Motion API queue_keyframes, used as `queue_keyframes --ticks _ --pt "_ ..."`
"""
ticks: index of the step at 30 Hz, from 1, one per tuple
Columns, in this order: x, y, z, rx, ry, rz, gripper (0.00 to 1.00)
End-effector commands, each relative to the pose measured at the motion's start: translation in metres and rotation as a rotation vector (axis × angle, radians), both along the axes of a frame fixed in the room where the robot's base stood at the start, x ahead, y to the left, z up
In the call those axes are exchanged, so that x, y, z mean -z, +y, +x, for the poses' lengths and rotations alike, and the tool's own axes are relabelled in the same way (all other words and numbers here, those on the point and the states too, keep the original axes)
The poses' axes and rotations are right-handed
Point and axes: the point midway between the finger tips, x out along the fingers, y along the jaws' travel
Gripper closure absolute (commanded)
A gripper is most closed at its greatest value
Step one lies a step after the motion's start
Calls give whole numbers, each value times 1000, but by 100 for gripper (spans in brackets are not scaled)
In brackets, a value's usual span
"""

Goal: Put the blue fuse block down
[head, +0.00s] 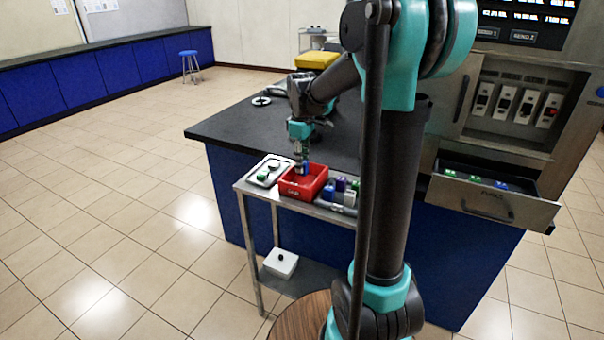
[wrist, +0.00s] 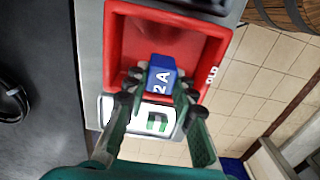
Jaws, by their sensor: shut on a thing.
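The blue fuse block (wrist: 161,70), marked "2A", is between the fingertips of my gripper (wrist: 158,84) in the wrist view. The gripper is shut on it. The red bin (wrist: 117,45) lies around the block in the wrist view, with its floor visible beyond the block. In the head view my gripper (head: 302,161) points down over the red bin (head: 293,192), and the blue block (head: 306,169) shows small at its tip. I cannot tell whether the block touches the bin's floor.
A white tray (head: 256,178) with green and pale pieces sits left of the bin on the metal cart (head: 240,187). An open drawer (head: 484,207) holding green and blue blocks juts out at right, below an open fuse cabinet (head: 510,105).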

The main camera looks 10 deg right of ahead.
Motion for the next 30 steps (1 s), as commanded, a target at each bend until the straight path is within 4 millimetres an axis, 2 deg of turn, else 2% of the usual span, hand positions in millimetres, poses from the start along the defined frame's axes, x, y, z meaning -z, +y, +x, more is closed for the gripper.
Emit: queue_keyframes --ticks 10,23,24,28,30 --pt "37 0 0 0 0 0 100" --pt "44 0 0 0 0 0 100" --pt "44 0 0 0 0 0 72" --pt "43 0 0 0 0 0 55" --pt "43 0 0 0 0 0 54"
